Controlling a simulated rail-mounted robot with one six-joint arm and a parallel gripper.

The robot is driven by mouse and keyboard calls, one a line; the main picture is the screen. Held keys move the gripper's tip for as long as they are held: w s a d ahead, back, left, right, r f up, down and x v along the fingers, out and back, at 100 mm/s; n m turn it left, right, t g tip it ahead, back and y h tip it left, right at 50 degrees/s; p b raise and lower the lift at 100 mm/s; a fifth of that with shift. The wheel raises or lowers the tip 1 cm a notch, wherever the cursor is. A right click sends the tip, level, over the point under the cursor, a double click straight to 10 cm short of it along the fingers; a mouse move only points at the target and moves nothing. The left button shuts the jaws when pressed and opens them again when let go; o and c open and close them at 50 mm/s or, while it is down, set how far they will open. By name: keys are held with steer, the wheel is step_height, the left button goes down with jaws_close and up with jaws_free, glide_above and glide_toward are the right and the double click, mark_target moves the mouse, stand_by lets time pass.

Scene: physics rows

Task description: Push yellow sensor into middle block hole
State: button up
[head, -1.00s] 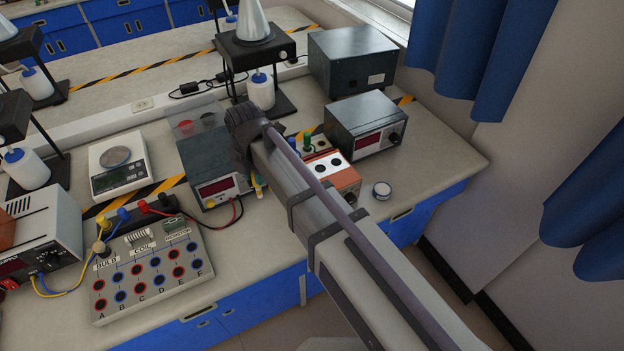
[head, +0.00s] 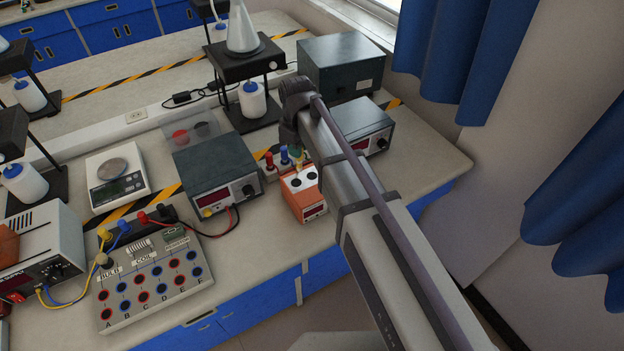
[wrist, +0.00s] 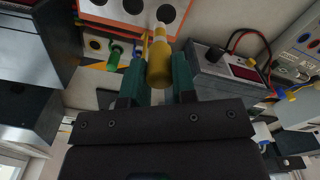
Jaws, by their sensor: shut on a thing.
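The yellow sensor (wrist: 159,68) has a pale tip and is held between the teal fingers of my gripper (wrist: 159,80), which is shut on it. The orange and white block (head: 304,200) stands on the bench, with dark round holes in its pale top. In the wrist view the block (wrist: 110,16) is at the top edge, with three holes showing. The sensor's tip points at the block and appears close to the rightmost hole in that view; I cannot tell whether it touches. In the head view my arm hides most of the gripper and part of the block.
Red (head: 268,160) and blue (head: 284,156) plugs stand behind the block. A dark meter box (head: 215,170) is to its left, another (head: 362,124) behind right. A circuit board (head: 150,275) lies front left. Bare bench lies in front of the block.

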steer(key=w+d+r+m, duration=0.1)
steer(key=w+d+m, duration=0.25)
steer(key=m, duration=0.25)
step_height(320, 180, down, 6)
steer(key=s+b, duration=0.1)
steer(key=b, duration=0.4)
steer(key=shift+n, duration=0.3)
steer(key=shift+f+b, duration=2.25)
steer(key=shift+b, duration=0.25)
stand_by(0.6)
steer(key=o, duration=1.4)
